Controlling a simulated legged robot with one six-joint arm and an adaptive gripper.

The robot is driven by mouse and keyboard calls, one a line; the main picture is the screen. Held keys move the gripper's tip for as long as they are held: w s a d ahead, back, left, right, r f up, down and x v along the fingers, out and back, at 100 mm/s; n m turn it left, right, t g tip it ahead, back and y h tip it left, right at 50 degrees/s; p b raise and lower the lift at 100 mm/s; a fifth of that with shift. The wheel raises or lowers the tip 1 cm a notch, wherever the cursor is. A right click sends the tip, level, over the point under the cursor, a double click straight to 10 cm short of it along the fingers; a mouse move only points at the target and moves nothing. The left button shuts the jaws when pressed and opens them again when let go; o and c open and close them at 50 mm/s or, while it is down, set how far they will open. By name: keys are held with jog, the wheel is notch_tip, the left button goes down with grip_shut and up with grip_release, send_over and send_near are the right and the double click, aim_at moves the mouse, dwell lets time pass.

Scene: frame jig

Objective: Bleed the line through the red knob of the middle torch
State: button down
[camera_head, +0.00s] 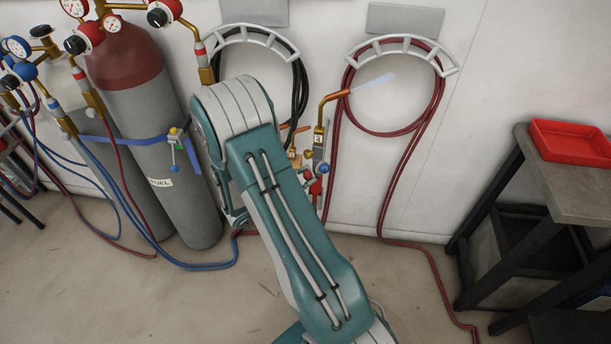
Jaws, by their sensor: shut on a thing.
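A brass torch (319,139) with a small letter label stands upright by the wall, just right of my arm. A pale bluish-white plume (375,82) extends right from its copper tip. A blue knob (323,168) and a red part (315,187), perhaps its red knob or hose fitting, show low on it. Part of another brass torch (292,154) shows to its left, against my arm's edge. I cannot tell which torch is the middle one; others may be hidden. My gripper is hidden behind my teal and white arm, so its hold does not show.
Gas cylinders (158,120) with gauges and a blue strap stand left. Black hose (299,85) and red hose (436,92) hang on wall racks. A bench with a red tray (568,142) stands right. Hoses cross the floor.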

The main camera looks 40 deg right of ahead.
jog(key=n, duration=0.4)
jog(key=shift+s+f, duration=0.1)
jog(key=shift+n, duration=1.6)
jog(key=shift+c, duration=2)
grip_release()
jog(key=w+a, duration=0.1)
jog(key=a, duration=1.1)
jog(key=shift+w, duration=0.25)
